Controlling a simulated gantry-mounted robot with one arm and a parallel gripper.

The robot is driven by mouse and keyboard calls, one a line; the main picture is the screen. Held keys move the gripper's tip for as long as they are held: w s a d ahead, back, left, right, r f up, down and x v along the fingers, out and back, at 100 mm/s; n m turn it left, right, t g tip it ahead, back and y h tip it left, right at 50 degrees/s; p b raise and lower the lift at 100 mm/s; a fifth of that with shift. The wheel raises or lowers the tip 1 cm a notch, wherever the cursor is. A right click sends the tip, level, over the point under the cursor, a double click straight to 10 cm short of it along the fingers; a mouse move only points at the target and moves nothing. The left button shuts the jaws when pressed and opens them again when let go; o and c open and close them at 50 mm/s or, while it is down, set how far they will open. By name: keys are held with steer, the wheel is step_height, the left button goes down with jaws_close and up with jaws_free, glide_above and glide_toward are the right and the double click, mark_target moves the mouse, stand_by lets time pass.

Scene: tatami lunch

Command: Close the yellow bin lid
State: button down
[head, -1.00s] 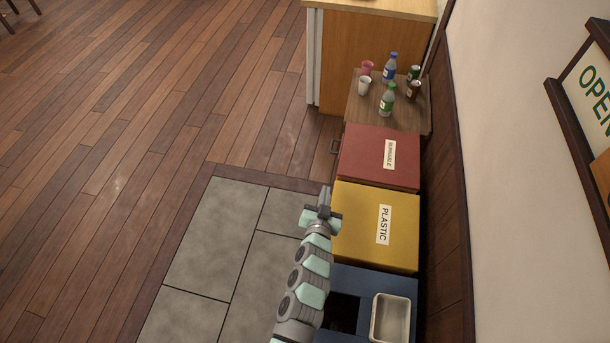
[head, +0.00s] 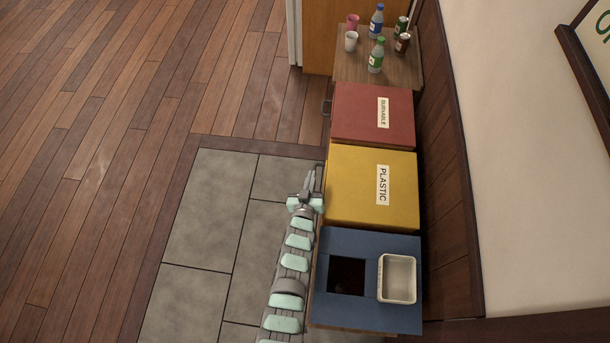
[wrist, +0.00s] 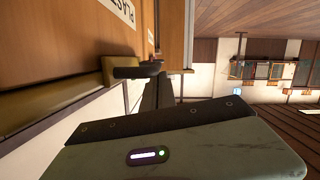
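The yellow bin (head: 350,190) stands between the red bin and the blue bin. Its yellow lid with the PLASTIC label (head: 382,184) looks flat from above in the head view; a small gap under it cannot be ruled out. Part of the labelled surface (wrist: 85,30) fills the upper left of the wrist view. My gripper (head: 315,181) is at the bin's left edge, near the handle side. Contact with the lid cannot be told. The wrist view shows my gripper's body, but its fingers are too unclear to show whether they are open or shut.
The red bin marked BURNABLE (head: 355,112) stands beyond, with bottles and cups on a wooden top (head: 345,70) behind it. The blue bin (head: 360,240) is nearer, with a dark opening and a cream tub (head: 397,279). The wall is at right; open floor (head: 110,130) lies left.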

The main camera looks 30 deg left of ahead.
steer(key=shift+s+d+f, duration=0.15)
steer(key=shift+s+f, duration=0.1)
steer(key=shift+f, duration=0.45)
step_height(320, 180, up, 6)
steer(key=p, duration=0.4)
steer(key=v, duration=0.9)
steer(key=shift+s+a+f, duration=0.3)
steer(key=shift+s, duration=0.05)
